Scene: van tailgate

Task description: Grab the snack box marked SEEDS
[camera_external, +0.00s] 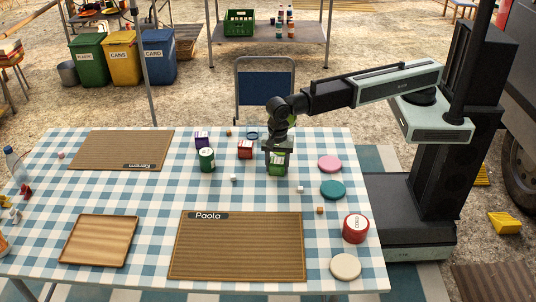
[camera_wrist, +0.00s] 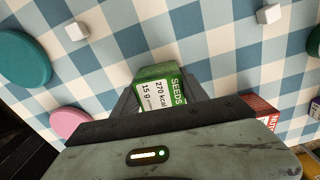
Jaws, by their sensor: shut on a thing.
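The green snack box marked SEEDS (camera_wrist: 160,88) shows in the wrist view, its label facing the camera. In the external view the green box (camera_external: 277,169) is at the right part of the checked table. My gripper (camera_external: 278,153) is over it from above, with a finger on each side, shut on it. The wrist view shows my gripper (camera_wrist: 165,95) with the box between its fingers. The box's lower part is hidden in the wrist view. I cannot tell whether it touches the table.
Pink (camera_external: 330,163) and teal (camera_external: 333,190) discs lie right. A Paola mat (camera_external: 236,250) lies in front.

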